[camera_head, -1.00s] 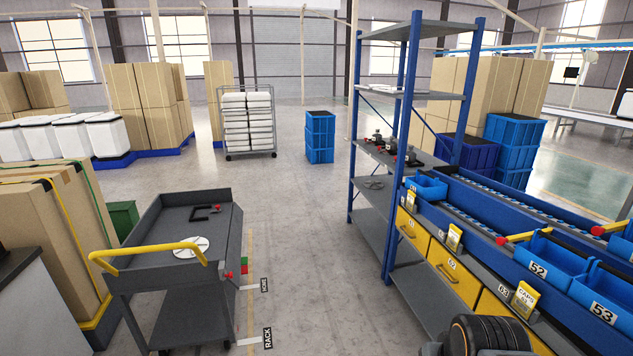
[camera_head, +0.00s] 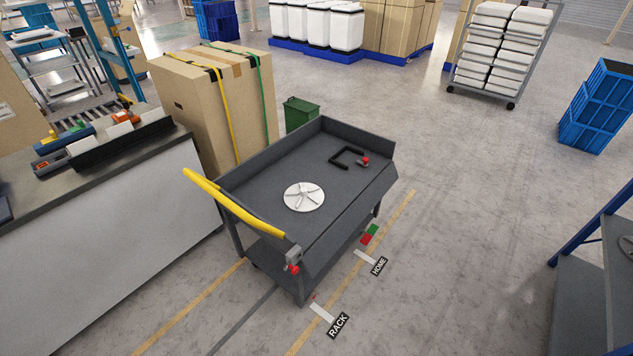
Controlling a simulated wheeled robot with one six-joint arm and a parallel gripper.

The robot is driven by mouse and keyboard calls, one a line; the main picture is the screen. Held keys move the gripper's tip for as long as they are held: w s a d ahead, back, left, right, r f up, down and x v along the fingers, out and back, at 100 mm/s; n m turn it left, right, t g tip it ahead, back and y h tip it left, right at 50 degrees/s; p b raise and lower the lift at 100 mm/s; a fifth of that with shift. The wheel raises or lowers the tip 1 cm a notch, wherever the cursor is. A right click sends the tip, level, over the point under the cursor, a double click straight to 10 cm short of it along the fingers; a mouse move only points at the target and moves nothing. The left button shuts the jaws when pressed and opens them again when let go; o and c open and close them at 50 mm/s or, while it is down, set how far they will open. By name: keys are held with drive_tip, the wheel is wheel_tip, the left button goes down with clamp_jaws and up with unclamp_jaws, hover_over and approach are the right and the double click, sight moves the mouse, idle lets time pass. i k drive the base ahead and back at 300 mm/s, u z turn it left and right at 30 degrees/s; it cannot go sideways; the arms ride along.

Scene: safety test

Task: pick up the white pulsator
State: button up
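The white pulsator (camera_head: 304,197) is a round white disc with raised ribs. It lies flat on the top deck of a dark grey cart (camera_head: 258,192), towards the end with the yellow handle (camera_head: 230,205). Nothing covers it. My gripper is not in view.
A black bracket (camera_head: 345,158) and a small red-topped part (camera_head: 364,161) lie on the cart's far end. A workbench (camera_head: 110,240) stands left, strapped cartons (camera_head: 215,105) and a green bin (camera_head: 300,113) behind. A grey shelf rack (camera_head: 590,290) is at right.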

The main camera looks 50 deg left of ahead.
sight(301, 196)
drive_tip(key=u, duration=0.5)
drive_tip(key=i, duration=1.2)
drive_tip(key=u, duration=1.95)
drive_tip(key=i, duration=1.05)
drive_tip(key=u, duration=0.75)
